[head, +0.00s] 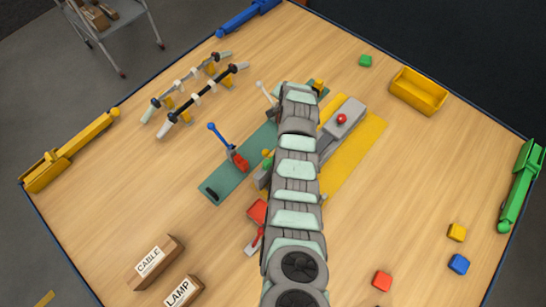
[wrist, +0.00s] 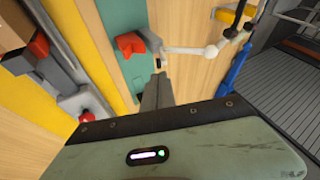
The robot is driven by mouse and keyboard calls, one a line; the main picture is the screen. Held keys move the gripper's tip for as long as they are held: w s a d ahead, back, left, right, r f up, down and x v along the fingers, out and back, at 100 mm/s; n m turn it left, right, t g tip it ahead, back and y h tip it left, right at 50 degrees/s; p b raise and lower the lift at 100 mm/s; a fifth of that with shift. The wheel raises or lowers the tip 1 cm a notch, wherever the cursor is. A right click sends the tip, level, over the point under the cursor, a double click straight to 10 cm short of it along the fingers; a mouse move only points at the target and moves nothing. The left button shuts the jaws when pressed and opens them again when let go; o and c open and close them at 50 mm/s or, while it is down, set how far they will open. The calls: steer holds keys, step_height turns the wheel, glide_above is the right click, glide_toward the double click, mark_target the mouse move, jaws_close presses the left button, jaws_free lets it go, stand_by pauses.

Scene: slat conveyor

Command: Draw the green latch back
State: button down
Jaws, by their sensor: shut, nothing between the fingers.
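My gripper (wrist: 157,92) is shut and empty in the wrist view, over the mat area near a red block (wrist: 130,44) with a white ball-ended lever (wrist: 190,50). The head view hides my gripper beneath the arm. I cannot make out a green latch in the wrist view.
A grey box with a red button (head: 342,119) stands on the yellow mat (head: 352,165) to the right. A yellow tray (head: 418,92) is at the far right. The table's right middle is clear.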

steer(key=s+r+g+b, duration=0.2)
steer(key=s+r+g, duration=0.3)
steer(key=s, duration=0.9)
steer(key=d+g, duration=0.1)
steer(key=g, duration=0.2)
steer(key=shift+s+m+g+b, duration=0.3)
steer(key=shift+s+m+g, duration=0.05)
steer(key=shift+m+g, duration=0.05)
